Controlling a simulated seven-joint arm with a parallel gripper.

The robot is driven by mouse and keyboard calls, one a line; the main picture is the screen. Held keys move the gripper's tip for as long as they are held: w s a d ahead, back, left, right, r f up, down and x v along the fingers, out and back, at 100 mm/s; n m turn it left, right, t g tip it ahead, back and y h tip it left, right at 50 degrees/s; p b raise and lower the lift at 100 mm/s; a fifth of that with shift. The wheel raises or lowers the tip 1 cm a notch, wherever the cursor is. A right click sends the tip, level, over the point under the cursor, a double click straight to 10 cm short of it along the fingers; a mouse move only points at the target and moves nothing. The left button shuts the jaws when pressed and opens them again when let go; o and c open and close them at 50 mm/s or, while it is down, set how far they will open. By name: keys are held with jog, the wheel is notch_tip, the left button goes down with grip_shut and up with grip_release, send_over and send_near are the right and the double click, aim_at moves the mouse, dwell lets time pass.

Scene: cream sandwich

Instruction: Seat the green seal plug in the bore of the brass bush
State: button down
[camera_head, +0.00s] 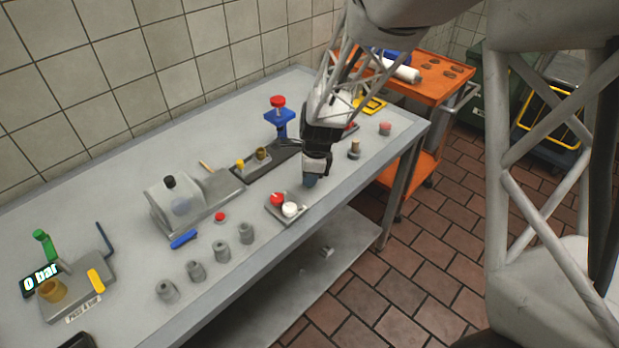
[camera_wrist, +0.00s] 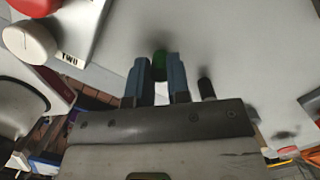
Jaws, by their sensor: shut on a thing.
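My gripper (camera_head: 311,183) is low over the bench, just right of the small tray. In the wrist view its two blue fingers (camera_wrist: 157,75) are shut on the green seal plug (camera_wrist: 159,64), which is partly hidden between them. In the head view the plug is hidden by the gripper. A brass-coloured ring (camera_head: 52,290), probably the brass bush, sits on the grey fixture at the bench's left end, far from my gripper. Another small brass-coloured part (camera_head: 262,154) sits in the dark fixture behind my gripper. The bore is not clear at this size.
The small tray (camera_head: 299,219) holds a red piece (camera_head: 277,198) and a white piece (camera_head: 290,209). Several grey cylinders (camera_head: 221,249) stand along the front edge. An orange cart (camera_head: 441,85) stands beyond.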

jog(key=shift+r, duration=0.7)
jog(key=shift+s+r, duration=0.15)
jog(key=shift+r, duration=0.8)
jog(key=s+d+r, duration=0.1)
jog(key=s+d, duration=0.3)
jog(key=s, duration=1.1)
jog(key=shift+r, duration=0.15)
jog(key=w+a+r+m+t, duration=0.1)
jog(key=w+a+r+m, duration=0.3)
jog(key=w+a+m, duration=0.5)
jog(key=shift+w+a+r+h, duration=0.25)
jog(key=shift+w+a, duration=0.4)
jog(key=shift+a, duration=0.7)
jog(key=shift+w+f, duration=0.1)
send_over(261, 155)
jog(key=w, duration=0.2)
jog(key=shift+s+a+f, duration=0.1)
jog(key=shift+s+f, duration=0.15)
jog(key=shift+f, duration=0.45)
